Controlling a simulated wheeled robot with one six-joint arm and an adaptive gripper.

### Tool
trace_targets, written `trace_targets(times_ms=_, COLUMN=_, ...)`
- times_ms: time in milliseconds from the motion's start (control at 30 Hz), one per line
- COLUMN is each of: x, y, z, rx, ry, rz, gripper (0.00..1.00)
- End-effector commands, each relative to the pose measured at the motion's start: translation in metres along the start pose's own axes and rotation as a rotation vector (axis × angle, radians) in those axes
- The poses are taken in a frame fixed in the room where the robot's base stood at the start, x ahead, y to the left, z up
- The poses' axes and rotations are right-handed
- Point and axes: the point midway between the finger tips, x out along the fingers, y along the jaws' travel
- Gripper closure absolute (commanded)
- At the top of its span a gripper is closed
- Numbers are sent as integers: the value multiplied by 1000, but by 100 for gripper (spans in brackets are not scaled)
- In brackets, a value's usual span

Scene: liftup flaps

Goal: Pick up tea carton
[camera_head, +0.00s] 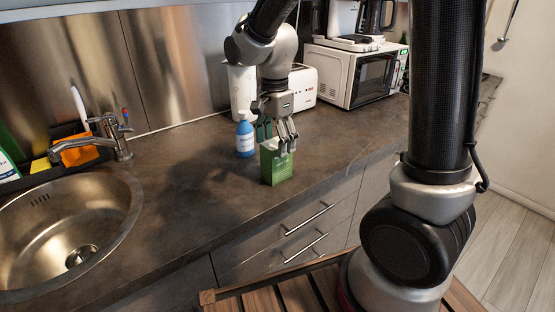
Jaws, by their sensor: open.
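The tea carton (277,168) is a small green box with a pale top, standing upright on the dark countertop near its front edge. My gripper (287,146) points down from above and is open at the carton's top. Its fingers overlap the upper right part of the carton in this view. I cannot tell whether any finger touches the carton or whether the fingers straddle it.
A white toaster (303,86) and a white microwave (352,72) stand behind. A steel sink (115,205) with a tap (107,140) is at left. The counter (335,137) right of the carton is clear.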

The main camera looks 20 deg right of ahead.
Motion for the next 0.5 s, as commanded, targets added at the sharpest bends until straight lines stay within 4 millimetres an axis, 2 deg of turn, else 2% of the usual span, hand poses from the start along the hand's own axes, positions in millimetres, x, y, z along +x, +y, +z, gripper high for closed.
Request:
trace_targets(times_ms=267, x=31, y=0, z=-1, rx=4, ry=0, rz=4, gripper=29)
trace_targets(times_ms=500, x=67, y=0, z=-6, rx=4, ry=0, rz=4, gripper=29)
